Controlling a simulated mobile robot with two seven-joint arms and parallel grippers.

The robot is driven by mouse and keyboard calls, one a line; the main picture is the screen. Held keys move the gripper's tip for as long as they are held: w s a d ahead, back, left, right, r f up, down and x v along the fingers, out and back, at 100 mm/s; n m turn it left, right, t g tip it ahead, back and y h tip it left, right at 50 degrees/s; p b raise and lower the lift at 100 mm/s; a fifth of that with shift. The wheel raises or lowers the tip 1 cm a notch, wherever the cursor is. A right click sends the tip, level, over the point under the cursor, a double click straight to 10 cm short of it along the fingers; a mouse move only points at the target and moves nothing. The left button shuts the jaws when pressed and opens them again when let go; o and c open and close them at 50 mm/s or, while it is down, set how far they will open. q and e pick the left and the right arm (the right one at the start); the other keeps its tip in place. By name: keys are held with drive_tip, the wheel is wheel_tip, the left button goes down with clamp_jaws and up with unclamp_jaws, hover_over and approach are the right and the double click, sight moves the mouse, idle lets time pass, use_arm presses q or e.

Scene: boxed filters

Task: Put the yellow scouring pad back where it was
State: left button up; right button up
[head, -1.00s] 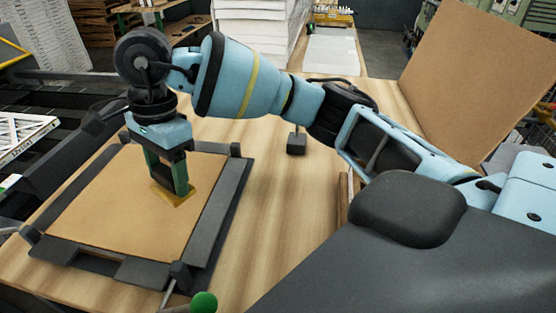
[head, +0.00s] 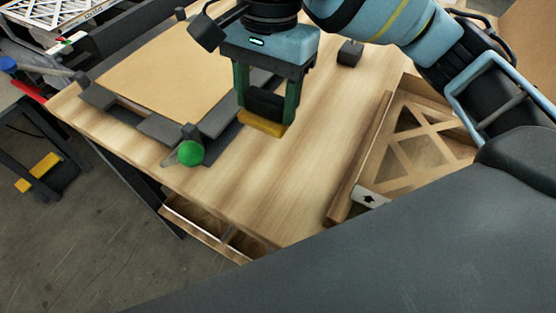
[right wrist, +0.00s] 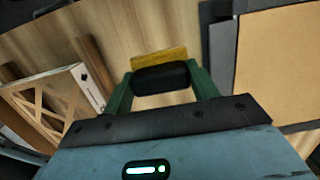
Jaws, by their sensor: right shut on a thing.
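The yellow scouring pad (head: 261,124) hangs below my right gripper (head: 266,108) in the head view. It also shows in the right wrist view (right wrist: 158,59) at the fingertips. My right gripper (right wrist: 160,80) is shut on it, with a black block between the green fingers that may be the pad's handle. The pad appears to be held above the bare wooden table, right of the dark clamping frame (head: 160,130) with its brown sheet (head: 165,80). Whether it touches the table is hard to tell. My left gripper is not in view.
A wooden tray with a crossed-slat panel (head: 425,135) stands at the table's right, behind a wooden rail (head: 358,160). A green ball knob (head: 190,153) sticks out at the frame's near corner. A small dark block (head: 350,53) stands farther back. Bare table lies between.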

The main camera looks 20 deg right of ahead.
drive_tip(key=shift+f, duration=5)
drive_tip(key=shift+f, duration=0.2)
drive_tip(key=o, duration=0.9)
drive_tip(key=shift+o, duration=0.2)
drive_tip(key=r, duration=0.8)
drive_tip(key=w+d+r, duration=0.1)
drive_tip(key=r, duration=0.3)
drive_tip(key=shift+r, duration=0.15)
